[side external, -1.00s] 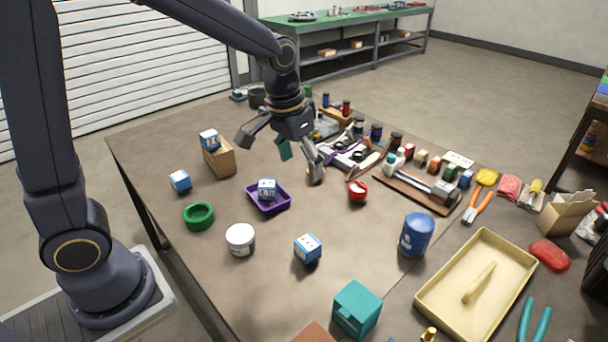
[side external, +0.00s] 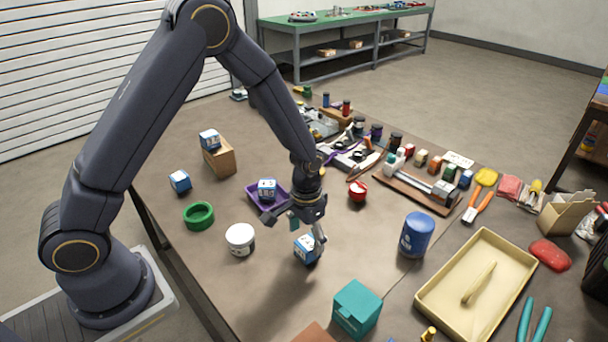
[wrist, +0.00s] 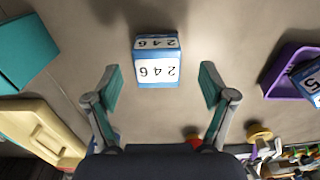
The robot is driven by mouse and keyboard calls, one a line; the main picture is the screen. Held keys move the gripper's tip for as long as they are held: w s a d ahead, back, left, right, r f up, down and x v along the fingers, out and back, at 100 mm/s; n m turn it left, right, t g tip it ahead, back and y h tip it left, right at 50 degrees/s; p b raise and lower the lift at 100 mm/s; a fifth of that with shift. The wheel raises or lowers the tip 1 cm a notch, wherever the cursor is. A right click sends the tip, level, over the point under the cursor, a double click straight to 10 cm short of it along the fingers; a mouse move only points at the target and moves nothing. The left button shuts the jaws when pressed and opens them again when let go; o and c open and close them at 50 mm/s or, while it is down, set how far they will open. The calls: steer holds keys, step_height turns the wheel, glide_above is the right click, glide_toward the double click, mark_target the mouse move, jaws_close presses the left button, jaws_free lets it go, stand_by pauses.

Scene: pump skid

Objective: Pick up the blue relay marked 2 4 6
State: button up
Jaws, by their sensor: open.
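The blue relay (wrist: 157,70) has white faces marked 2 4 6, which read upside down in the wrist view. It stands on the table, and in the side external view the relay (side external: 306,250) is partly covered by my fingers. My gripper (side external: 304,232) is open just above and around it in that view. In the wrist view my gripper (wrist: 160,88) has its two fingers apart, with the relay between and slightly beyond their tips. I see no contact. Whether the fingertips have come down beside the relay is unclear.
Other blue-white relays stand on a cardboard box (side external: 219,160), on the table (side external: 180,181) and in a purple tray (side external: 255,196). A white jar (side external: 240,239), teal box (side external: 357,307), blue can (side external: 416,235) and cream tray (side external: 441,314) surround the relay, with bare table between.

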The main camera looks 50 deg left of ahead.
mark_target(308, 242)
step_height(308, 242, down, 5)
steer(key=shift+w+d+f, duration=0.1)
steer(key=shift+w+d, duration=0.05)
steer(key=shift+c, duration=0.4)
steer(key=c, duration=1.3)
steer(key=shift+o, duration=0.2)
